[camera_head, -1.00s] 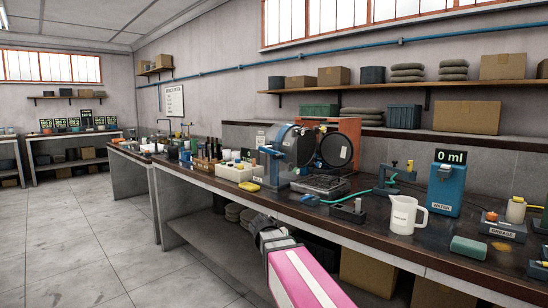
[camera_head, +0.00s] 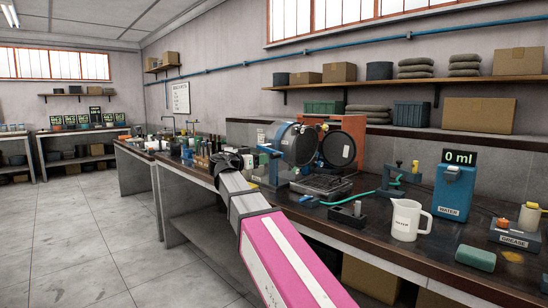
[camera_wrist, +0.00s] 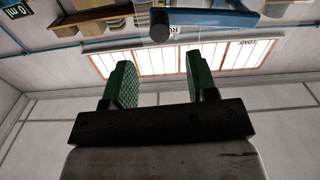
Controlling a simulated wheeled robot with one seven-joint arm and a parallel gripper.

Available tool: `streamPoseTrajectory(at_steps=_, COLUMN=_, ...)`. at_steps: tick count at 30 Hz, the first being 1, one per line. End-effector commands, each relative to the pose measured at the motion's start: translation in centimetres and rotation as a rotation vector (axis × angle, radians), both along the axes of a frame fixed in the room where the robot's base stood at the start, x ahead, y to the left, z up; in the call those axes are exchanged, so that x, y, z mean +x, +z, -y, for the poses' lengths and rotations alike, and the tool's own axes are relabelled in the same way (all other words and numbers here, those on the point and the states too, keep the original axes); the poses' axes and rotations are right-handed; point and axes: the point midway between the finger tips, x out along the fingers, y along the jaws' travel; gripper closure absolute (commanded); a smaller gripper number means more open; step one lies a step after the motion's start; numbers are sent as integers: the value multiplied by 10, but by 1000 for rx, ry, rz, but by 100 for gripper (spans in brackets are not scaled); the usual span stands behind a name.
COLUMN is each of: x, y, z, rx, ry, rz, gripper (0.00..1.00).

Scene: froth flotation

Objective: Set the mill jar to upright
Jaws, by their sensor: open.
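A blue bar with a dark round end (camera_wrist: 160,27) crosses above the fingertips, near LOAD lettering (camera_wrist: 247,43). Whether it belongs to the mill is unclear.
A metal tray (camera_head: 320,185) lies before the mill. Bottles crowd the bench to the left. The floor (camera_head: 80,240) at left is clear.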

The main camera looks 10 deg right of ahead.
Motion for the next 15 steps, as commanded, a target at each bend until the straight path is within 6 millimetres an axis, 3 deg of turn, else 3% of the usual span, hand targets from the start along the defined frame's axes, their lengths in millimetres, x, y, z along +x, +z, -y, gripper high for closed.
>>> streamPoseTrajectory(at_steps=9, x=33, y=0, z=47, rx=0, ry=-2, rz=-3, gripper=47)
streamPoseTrajectory(at_steps=15, x=45, y=-1, z=66, rx=1, ry=0, rz=-3, gripper=47)
